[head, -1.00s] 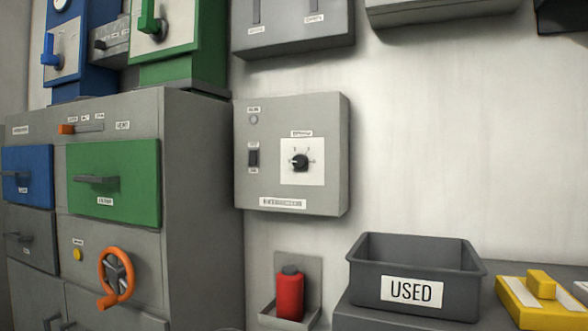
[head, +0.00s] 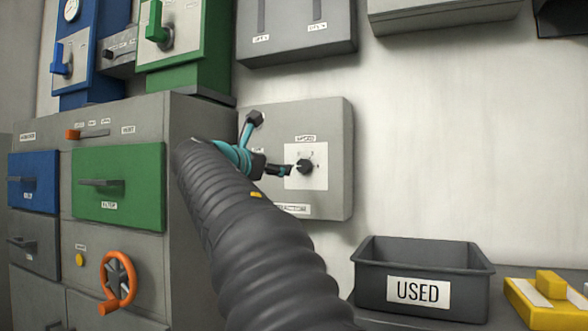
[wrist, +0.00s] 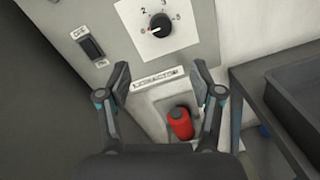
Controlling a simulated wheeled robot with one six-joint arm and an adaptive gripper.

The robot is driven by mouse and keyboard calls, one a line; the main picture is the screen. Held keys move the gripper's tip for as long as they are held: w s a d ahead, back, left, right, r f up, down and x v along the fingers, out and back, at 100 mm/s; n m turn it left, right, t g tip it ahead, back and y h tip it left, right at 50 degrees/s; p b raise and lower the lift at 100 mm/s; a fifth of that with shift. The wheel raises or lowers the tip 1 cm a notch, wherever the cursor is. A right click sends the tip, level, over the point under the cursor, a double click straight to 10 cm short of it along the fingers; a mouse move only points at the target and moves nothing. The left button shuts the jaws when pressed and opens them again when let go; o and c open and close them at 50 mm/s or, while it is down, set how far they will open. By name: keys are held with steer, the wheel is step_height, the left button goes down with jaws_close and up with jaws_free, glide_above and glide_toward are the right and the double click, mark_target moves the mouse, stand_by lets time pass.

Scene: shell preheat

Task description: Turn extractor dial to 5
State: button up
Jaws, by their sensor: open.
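The extractor dial is a black round knob (head: 305,167) on a white plate of a grey wall box (head: 335,130). In the wrist view the dial (wrist: 160,25) is near the top, with numbers around it. A white mark on the knob points to the lower left, toward what looks like 0. My gripper (head: 270,144) is at the front of the box, left of the dial, and hides part of the box. In the wrist view my gripper (wrist: 162,72) is open and empty. Its fingertips are apart and below the dial in the picture, not around it.
A black switch (wrist: 91,48) sits left of the dial. A red canister (wrist: 181,122) stands in a holder below the box. A grey bin marked USED (head: 470,282) is at the right. A cabinet with an orange wheel (head: 117,282) stands at the left.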

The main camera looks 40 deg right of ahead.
mark_target(302, 166)
steer(key=shift+n, duration=0.7)
steer(key=p+x, duration=0.1)
steer(key=x, duration=1.3)
steer(key=shift+f, duration=0.1)
steer(key=shift+a, duration=0.1)
steer(key=c, duration=1.2)
